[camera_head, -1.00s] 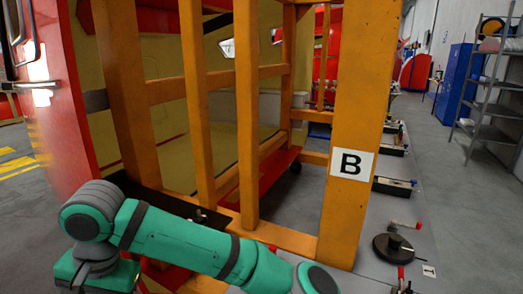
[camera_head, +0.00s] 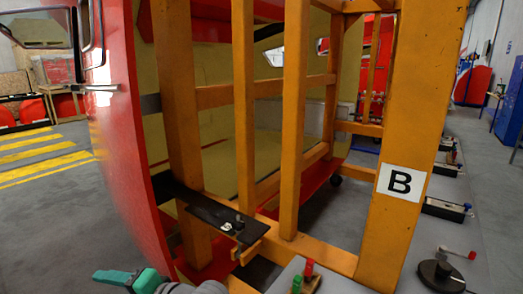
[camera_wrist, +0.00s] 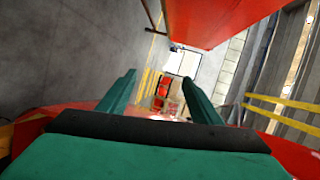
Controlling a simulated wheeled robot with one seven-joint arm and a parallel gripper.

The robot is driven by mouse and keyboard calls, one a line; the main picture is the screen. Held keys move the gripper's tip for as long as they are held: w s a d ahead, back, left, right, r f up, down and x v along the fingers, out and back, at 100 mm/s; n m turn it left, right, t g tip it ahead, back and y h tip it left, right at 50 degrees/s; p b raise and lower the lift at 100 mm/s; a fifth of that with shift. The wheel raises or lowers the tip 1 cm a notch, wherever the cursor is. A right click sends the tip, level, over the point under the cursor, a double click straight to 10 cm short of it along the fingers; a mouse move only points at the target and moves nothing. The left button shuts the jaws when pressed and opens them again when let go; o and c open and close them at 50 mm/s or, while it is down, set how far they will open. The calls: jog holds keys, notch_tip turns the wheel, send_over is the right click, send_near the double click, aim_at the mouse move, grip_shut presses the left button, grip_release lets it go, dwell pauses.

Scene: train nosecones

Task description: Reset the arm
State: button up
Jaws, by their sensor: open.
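My gripper (camera_wrist: 158,77) is open in the wrist view, with its two teal fingers apart and nothing between them. Beyond the fingertips lie grey floor and yellow lines, with a red panel (camera_wrist: 215,20) above. In the head view, only a small teal and grey part of my arm (camera_head: 125,278) shows at the bottom edge, left of centre. The rest of the arm is out of the picture there.
A black plate (camera_head: 220,218) juts from the frame. Red and green handles (camera_head: 303,280) sit low in front. Floor at left is clear.

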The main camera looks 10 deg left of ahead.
jog(key=d+f+m+t+h, duration=0.85)
jog(key=d+f+t, duration=0.65)
jog(key=d+f, duration=0.7)
jog(key=s+d+f+n+h, duration=0.1)
jog(key=s+d+f+h, duration=0.1)
jog(key=s+d, duration=0.35)
jog(key=s+d+f+n+h, duration=0.1)
jog(key=s+d+f+h, duration=0.25)
jog(key=d, duration=0.35)
jog(key=s+d+r+n, duration=0.1)
jog(key=s+d+n, duration=0.2)
jog(key=s, duration=0.4)
jog(key=s+d+r+n+h, duration=0.1)
jog(key=s+d+n, duration=0.2)
jog(key=s+d, duration=0.3)
jog(key=shift+v, duration=0.95)
jog(key=shift+r, duration=0.15)
